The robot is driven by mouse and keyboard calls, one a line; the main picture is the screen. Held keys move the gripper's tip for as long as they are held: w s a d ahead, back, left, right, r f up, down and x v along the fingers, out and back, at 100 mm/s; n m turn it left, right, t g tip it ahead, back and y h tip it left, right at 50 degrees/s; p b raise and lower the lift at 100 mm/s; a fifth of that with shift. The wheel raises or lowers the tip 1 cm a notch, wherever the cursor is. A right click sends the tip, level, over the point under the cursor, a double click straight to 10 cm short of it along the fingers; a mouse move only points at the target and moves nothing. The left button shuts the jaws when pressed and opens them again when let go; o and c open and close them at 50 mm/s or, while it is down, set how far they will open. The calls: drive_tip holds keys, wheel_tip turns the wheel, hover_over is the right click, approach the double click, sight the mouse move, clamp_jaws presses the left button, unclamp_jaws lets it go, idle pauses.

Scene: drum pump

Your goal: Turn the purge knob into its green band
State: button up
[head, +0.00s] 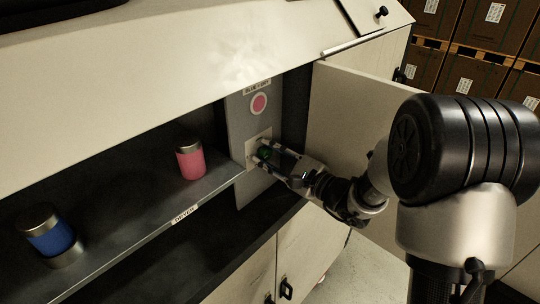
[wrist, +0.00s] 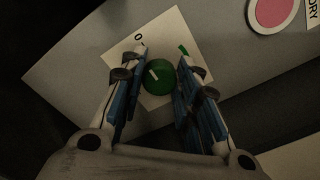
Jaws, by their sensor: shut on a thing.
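The green purge knob (wrist: 158,79) sits on a white square dial plate (wrist: 190,42) in the wrist view. A short pale pointer on the knob aims to the upper left, toward the 0 mark on the plate. The green band (wrist: 183,50) is a short stripe up and right of the knob, and the pointer is not in line with it. My gripper (wrist: 160,72) has its two fingers on either side of the knob, shut on it. In the head view my gripper (head: 262,156) reaches the dial plate (head: 251,147), and the knob is mostly hidden.
A pink disc (head: 259,104) is on the grey panel above the dial. A pink canister (head: 190,160) and a blue canister (head: 48,232) stand on the shelf (head: 130,222) to the left. An open cabinet door (head: 345,105) stands right of my gripper.

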drive_tip(key=c, duration=0.4)
drive_tip(key=shift+m, duration=0.3)
drive_tip(key=m+b, duration=0.1)
drive_tip(key=m, duration=0.2)
drive_tip(key=shift+m, duration=0.3)
drive_tip(key=m, duration=0.4)
drive_tip(key=shift+p, duration=0.3)
drive_tip(key=m+p, duration=0.2)
drive_tip(key=m, duration=0.3)
drive_tip(key=shift+r+m, duration=0.1)
drive_tip(key=shift+m, duration=0.3)
drive_tip(key=shift+w+m+p, duration=0.1)
drive_tip(key=shift+m+p, duration=0.7)
drive_tip(key=shift+m, duration=1)
drive_tip(key=o, duration=1.1)
